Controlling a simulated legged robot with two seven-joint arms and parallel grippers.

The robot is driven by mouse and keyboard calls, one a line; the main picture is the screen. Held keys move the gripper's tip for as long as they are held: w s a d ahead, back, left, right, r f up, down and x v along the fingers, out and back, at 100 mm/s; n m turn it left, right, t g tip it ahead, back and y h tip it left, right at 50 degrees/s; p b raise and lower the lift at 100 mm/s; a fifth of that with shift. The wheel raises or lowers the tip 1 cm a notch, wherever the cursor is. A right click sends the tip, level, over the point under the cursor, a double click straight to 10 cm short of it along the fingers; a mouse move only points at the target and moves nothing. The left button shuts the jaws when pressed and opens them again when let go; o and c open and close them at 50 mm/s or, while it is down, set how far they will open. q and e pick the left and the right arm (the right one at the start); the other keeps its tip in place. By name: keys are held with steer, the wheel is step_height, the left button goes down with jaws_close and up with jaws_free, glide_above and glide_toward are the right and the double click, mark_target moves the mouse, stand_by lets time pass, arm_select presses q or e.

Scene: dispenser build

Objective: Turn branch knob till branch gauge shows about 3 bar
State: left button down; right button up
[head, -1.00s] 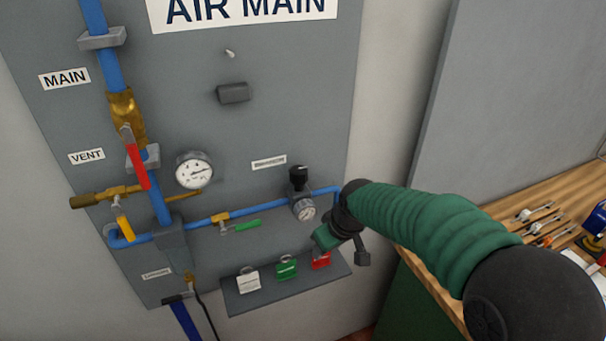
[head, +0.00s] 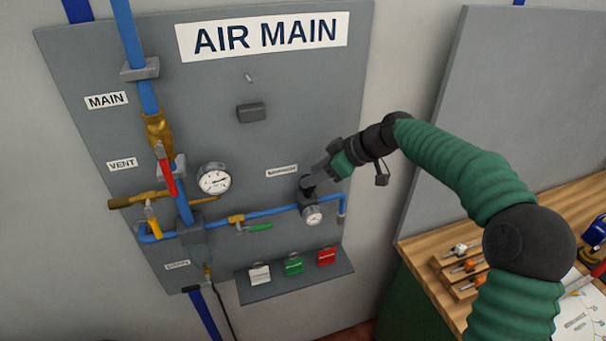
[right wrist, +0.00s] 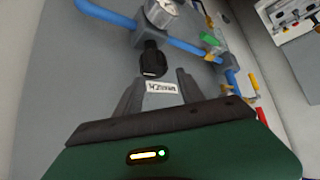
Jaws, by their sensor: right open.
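The black branch knob (right wrist: 153,60) sits on top of the branch regulator on the blue pipe. The branch gauge (head: 312,215) is the small round dial below it; its needle is too small to read. In the right wrist view the gauge (right wrist: 162,11) is cut by the top edge. My left gripper is not in view.
A larger gauge (head: 214,179), a red-handled valve (head: 165,170), a yellow handle (head: 153,219) and a green handle (head: 260,227) are to the left. A shelf (head: 262,293) with white, green and red tags is below. A wooden bench (head: 420,258) stands at right.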

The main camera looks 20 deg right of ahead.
steer(key=w+f, duration=0.1)
steer(key=f+p, duration=0.1)
steer(key=f, duration=0.1)
steer(key=shift+w+a, duration=0.15)
steer(key=shift+w, duration=0.25)
steer(key=shift+w+f, duration=0.2)
steer(key=shift+f, duration=0.1)
steer(key=shift+a, duration=0.5)
steer(key=shift+c, duration=0.5)
steer(key=shift+a+r, duration=0.1)
steer(key=shift+a, duration=0.1)
steer(key=shift+c, duration=1.2)
steer(key=c, duration=0.5)
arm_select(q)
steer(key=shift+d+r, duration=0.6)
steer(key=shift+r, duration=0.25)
arm_select(e)
steer(key=shift+w+d, duration=0.1)
steer(key=shift+d, duration=0.2)
jaws_close()
